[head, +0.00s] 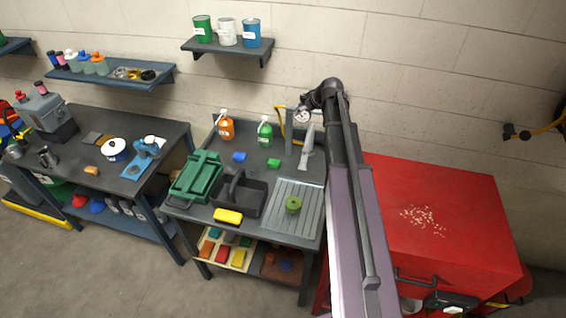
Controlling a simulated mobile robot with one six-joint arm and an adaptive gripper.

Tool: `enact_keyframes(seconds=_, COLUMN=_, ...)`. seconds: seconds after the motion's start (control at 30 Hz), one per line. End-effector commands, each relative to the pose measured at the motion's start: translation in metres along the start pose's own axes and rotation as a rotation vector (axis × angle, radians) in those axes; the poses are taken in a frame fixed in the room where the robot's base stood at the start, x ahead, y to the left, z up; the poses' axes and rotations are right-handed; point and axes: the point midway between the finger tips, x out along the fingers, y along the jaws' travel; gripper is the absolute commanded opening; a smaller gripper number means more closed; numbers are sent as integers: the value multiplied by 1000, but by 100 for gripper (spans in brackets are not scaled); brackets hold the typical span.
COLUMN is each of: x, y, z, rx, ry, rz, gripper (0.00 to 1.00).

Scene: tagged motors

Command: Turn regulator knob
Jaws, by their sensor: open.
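A small round white-faced gauge (302,117), apparently part of the regulator, sits by the back wall behind the middle bench. A yellow hose (282,122) hangs just left of it. The regulator's knob cannot be made out.
The middle bench holds a green toolbox (197,178), a black tote (240,192), orange (226,128) and green (265,134) bottles, and a ribbed metal tray (298,222) bearing a green round part (293,205). A red cabinet (440,250) stands right. A shelf of cans (228,48) is above.

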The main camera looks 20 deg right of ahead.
Motion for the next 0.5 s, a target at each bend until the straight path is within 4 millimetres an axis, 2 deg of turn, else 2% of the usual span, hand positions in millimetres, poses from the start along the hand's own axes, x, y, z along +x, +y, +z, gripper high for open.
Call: enact_keyframes(seconds=0.5, x=26, y=-54, z=47, rx=34, ry=-101, rz=-23, gripper=92)
